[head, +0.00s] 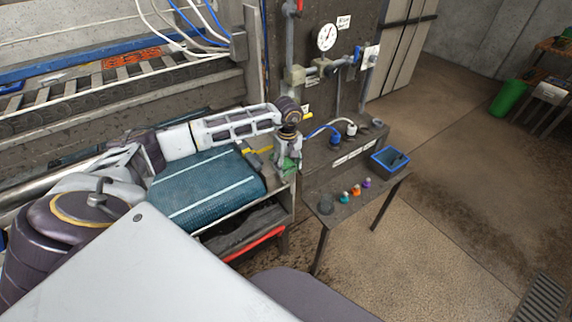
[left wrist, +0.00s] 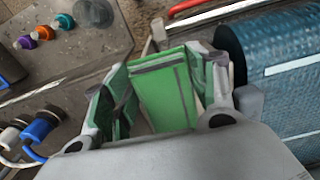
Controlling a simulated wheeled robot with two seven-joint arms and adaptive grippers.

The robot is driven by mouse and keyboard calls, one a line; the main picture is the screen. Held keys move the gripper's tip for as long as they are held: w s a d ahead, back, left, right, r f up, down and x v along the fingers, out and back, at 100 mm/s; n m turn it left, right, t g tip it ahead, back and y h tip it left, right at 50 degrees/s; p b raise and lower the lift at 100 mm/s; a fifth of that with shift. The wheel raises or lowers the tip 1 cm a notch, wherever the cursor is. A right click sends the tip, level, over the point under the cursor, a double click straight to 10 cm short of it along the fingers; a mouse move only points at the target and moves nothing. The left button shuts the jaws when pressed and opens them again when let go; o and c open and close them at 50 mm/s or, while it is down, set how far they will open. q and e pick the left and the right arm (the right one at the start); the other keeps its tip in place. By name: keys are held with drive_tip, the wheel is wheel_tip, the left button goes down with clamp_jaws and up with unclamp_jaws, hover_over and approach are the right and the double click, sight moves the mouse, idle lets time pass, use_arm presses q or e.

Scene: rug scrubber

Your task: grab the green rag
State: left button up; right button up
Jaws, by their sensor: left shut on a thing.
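The green rag (left wrist: 166,92) hangs folded between the fingers of my left gripper in the left wrist view, with grey stripes near its top edge. Parts of it also show beside the fingers. In the head view my left gripper (head: 288,158) points down at the right end of the blue roller belt, and a little of the rag shows green between its fingers. The gripper is shut on the rag. My right gripper is not in view.
The blue belt (head: 205,187) with white stripes lies left of the gripper. A pipe panel with a gauge (head: 327,37) rises behind. Open floor lies further right.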

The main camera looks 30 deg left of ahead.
sight(288, 165)
use_arm(q)
drive_tip(key=shift+r, duration=0.5)
wheel_tip(288, 165, up, 17)
drive_tip(key=b, duration=0.2)
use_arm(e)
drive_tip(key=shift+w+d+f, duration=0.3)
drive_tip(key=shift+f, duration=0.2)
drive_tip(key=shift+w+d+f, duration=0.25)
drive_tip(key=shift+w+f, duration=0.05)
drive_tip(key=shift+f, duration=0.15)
